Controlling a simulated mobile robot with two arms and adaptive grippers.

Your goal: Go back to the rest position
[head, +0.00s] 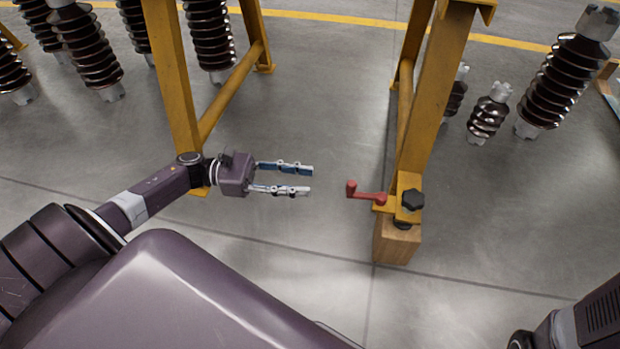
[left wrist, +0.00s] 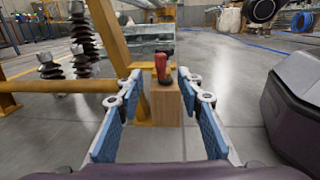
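My left gripper (head: 312,180) reaches in from the left in the head view. Its two fingers are parallel and apart, with nothing between them. In the left wrist view the open fingers (left wrist: 158,100) frame a red crank handle (left wrist: 161,66) that stands beyond the fingertips. In the head view the red crank handle (head: 366,194) sits a short gap to the right of the fingertips, on the yellow frame's foot. My right gripper is out of view; only part of my right arm shows at the bottom right corner.
The yellow isolator frame (head: 436,95) stands on a wooden block (head: 397,245), with a black knob (head: 413,200) beside the crank. Another yellow leg (head: 172,80) rises behind my left wrist. Brown ribbed insulators (head: 565,80) stand at both sides. The floor in front is clear.

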